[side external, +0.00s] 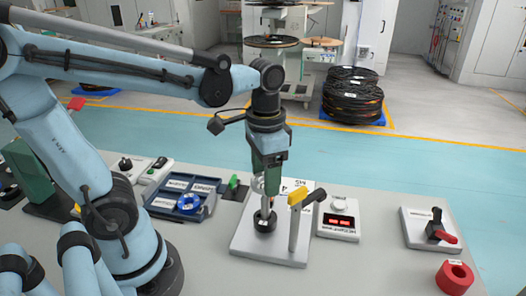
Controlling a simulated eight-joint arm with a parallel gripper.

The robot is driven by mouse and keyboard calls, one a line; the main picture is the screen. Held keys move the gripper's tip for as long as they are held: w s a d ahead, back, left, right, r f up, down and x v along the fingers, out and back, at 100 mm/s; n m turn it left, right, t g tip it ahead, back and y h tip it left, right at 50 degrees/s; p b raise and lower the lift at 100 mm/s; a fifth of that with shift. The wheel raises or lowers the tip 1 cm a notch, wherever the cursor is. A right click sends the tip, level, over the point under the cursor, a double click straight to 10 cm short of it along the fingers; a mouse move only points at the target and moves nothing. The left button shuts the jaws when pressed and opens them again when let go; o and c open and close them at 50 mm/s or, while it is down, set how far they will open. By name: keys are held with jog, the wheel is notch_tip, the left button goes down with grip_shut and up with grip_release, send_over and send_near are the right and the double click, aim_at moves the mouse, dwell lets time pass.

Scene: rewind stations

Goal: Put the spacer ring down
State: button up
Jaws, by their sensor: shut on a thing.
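My gripper (268,192) points straight down over a white station plate (255,247) in the middle of the table. It is shut. A small pale, rounded piece (258,185) shows at the left of its fingers and looks like part of the spacer ring; the fingers hide the rest. Just below, a thin upright post stands on the plate with a black round collar (265,222) around its foot. I cannot tell whether the held piece touches the post.
A grey post with a yellow-ended dark lever (300,197) stands close right of my gripper. A display box (339,222), a red-handled switch (440,232) and a red ring (455,276) lie farther right. A tray (163,203) with a blue ring (188,202) is left.

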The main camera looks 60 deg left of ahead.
jog(key=shift+w+r, duration=0.1)
jog(key=shift+r, duration=0.5)
jog(key=w+r+n, duration=0.2)
jog(key=w+r, duration=0.1)
jog(key=w, duration=0.2)
jog(key=n, duration=1.6)
send_over(203, 188)
notch_tip(203, 188, down, 13)
jog(key=shift+d+r, duration=0.15)
jog(key=shift+r, duration=0.05)
jog(key=shift+f, duration=2.05)
